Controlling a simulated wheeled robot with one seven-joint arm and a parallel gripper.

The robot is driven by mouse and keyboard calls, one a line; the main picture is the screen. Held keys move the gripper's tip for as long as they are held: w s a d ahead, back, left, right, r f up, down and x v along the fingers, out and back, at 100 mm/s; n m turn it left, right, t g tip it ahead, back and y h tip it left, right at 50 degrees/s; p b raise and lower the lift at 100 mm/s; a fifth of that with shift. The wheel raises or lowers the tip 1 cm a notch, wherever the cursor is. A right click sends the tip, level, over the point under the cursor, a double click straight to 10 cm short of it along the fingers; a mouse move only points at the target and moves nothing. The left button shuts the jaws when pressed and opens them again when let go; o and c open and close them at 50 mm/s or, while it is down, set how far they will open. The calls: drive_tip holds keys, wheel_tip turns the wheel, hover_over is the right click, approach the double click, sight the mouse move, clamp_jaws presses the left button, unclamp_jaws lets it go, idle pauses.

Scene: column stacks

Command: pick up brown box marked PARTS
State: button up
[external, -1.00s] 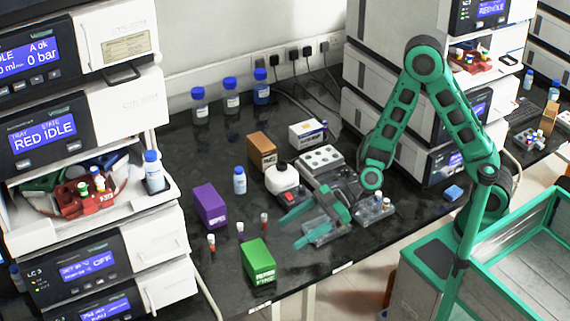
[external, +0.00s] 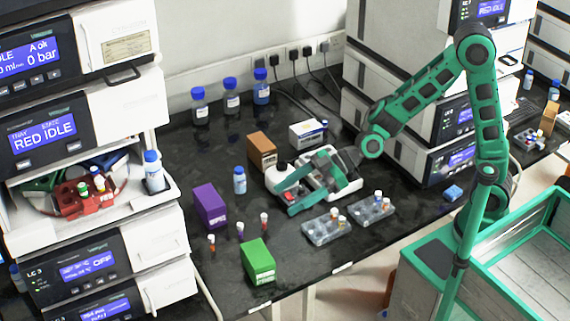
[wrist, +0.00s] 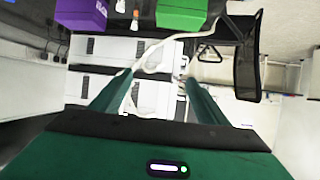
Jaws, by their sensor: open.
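The brown box (external: 262,151) stands upright on the black bench, behind the white device with the dark cap. Its marking is too small to read here. My gripper (external: 281,196) is open and empty, above the bench in front of the white device (external: 283,178), to the right of and nearer than the brown box. In the wrist view my two green fingers (wrist: 150,95) are spread with nothing between them. The brown box does not show in the wrist view.
A purple box (external: 209,206) and a green box (external: 258,261) stand at the front left, with small vials between them. Clear trays (external: 323,228) lie at the front.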

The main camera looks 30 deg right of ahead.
drive_tip(key=w+d+f+m+t+h, duration=0.2)
drive_tip(key=w+f+m+t+h, duration=0.1)
drive_tip(key=w, duration=0.6)
drive_tip(key=w+d+f+m+t+h, duration=0.2)
drive_tip(key=w+m+t+h, duration=0.15)
drive_tip(key=w, duration=0.55)
drive_tip(key=w+d+r+m+t+h, duration=0.2)
drive_tip(key=w+d+r+m+h, duration=0.1)
drive_tip(key=w+d+m, duration=0.3)
drive_tip(key=w+d+r+m+t+h, duration=0.3)
drive_tip(key=w+d+r+m+h, duration=0.15)
drive_tip(key=w, duration=0.25)
drive_tip(key=y, duration=0.1)
approach(266, 146)
drive_tip(key=shift+w+d+r+n, duration=0.35)
drive_tip(key=shift+w+r+n, duration=0.05)
drive_tip(key=shift+r, duration=0.2)
drive_tip(key=shift+w+f, duration=0.1)
drive_tip(key=shift+f, duration=0.15)
drive_tip(key=x, duration=0.5)
drive_tip(key=w+f, duration=0.1)
drive_tip(key=w, duration=0.1)
drive_tip(key=w+f, duration=0.1)
drive_tip(key=shift+w+a+f, duration=0.3)
drive_tip(key=shift+w, duration=0.1)
drive_tip(key=shift+w+f, duration=0.15)
drive_tip(key=shift+w, duration=0.35)
drive_tip(key=c, duration=1.3)
